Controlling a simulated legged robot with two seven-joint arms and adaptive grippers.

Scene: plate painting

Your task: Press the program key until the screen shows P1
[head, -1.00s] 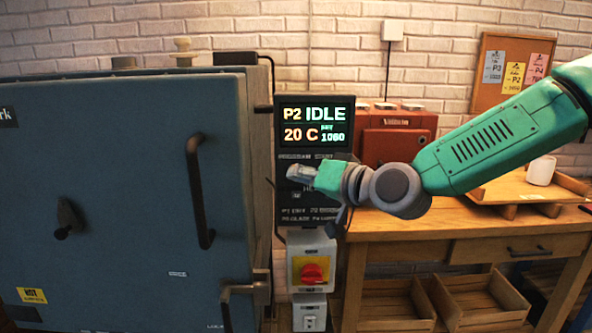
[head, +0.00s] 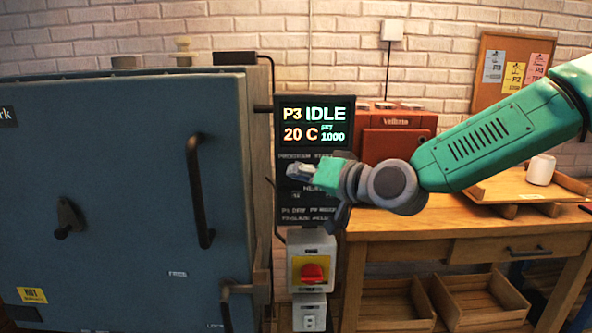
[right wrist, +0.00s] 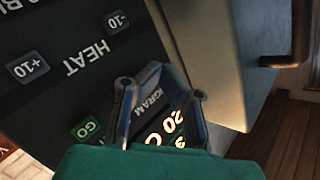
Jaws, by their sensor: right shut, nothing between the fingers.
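The controller panel (head: 287,213) stands to the right of the kiln. Its screen (head: 315,124) reads P3 IDLE, 20 C, SET 1000. My right gripper (head: 294,171) is shut and empty in front of the panel, below the screen, and hides the program key in the head view. In the right wrist view the fingertips (right wrist: 160,90) lie over the panel near the PROGRAM label (right wrist: 148,103); the key itself is hidden, and I cannot tell whether they touch it. The GO key (right wrist: 86,129) and HEAT label (right wrist: 87,58) show there. My left gripper is out of view.
The blue kiln (head: 110,200) with a dark door handle (head: 200,190) fills the left. A red-and-yellow switch (head: 312,272) sits below the panel. A wooden table (head: 450,224) at right holds a red box (head: 398,143), a tray and a white cup (head: 541,170).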

